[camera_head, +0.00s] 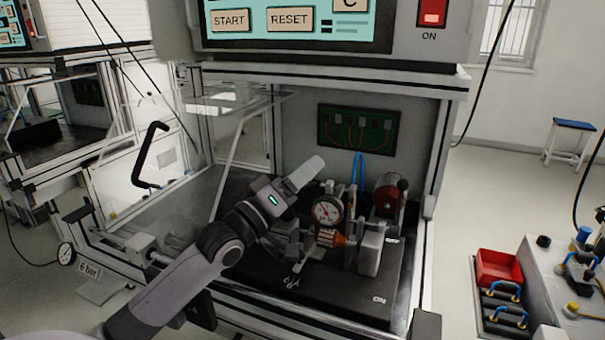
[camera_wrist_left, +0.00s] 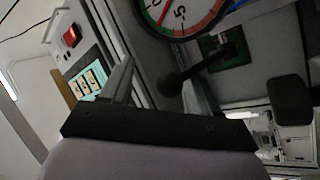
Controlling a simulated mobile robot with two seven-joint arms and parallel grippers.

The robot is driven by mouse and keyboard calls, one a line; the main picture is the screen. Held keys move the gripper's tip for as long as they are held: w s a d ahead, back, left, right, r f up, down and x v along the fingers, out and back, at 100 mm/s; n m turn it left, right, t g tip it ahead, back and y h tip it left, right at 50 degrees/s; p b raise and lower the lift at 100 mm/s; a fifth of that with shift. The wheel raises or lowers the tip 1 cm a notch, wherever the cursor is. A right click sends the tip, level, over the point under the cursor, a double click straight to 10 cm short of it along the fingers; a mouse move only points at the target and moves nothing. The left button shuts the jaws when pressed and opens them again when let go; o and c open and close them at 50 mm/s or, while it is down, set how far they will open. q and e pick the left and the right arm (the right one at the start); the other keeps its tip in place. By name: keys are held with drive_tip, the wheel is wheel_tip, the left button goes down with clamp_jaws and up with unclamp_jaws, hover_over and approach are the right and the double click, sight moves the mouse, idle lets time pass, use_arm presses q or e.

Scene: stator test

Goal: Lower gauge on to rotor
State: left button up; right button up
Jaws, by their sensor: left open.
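The gauge (camera_head: 327,210) is a round dial with a white face and a red and green rim, upright inside the test cell. It also shows close at the top of the left wrist view (camera_wrist_left: 182,12), partly cut off. The rotor (camera_head: 329,237), with copper-orange windings, sits just below the dial; whether they touch is unclear. My left gripper (camera_head: 291,243) is just left of the gauge and rotor. In the left wrist view its two fingers (camera_wrist_left: 158,72) are apart, with a dark round knob (camera_wrist_left: 170,84) between or behind them. My right gripper is not in view.
A grey block (camera_head: 371,252) and a red-faced motor (camera_head: 388,196) stand right of the rotor. A green circuit board (camera_head: 357,130) hangs on the back wall. The clear cover (camera_head: 245,130) is raised at the left. The black base (camera_head: 345,290) has bare room in front.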

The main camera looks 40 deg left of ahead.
use_arm(q)
drive_tip(key=shift+d+f, duration=0.2)
drive_tip(key=shift+f, duration=0.3)
drive_tip(key=shift+s+a+f, duration=0.1)
drive_tip(key=shift+s+f, duration=0.2)
drive_tip(key=shift+s, duration=0.05)
drive_tip(key=v, duration=0.2)
drive_tip(key=b+v, duration=0.1)
drive_tip(key=v, duration=0.1)
drive_tip(key=shift+s+r, duration=0.1)
drive_tip(key=shift+r, duration=0.2)
drive_tip(key=shift+s+a, duration=0.2)
drive_tip(key=shift+s, duration=0.3)
drive_tip(key=shift+s+a, duration=0.15)
drive_tip(key=shift+s, duration=0.35)
drive_tip(key=shift+s, duration=0.1)
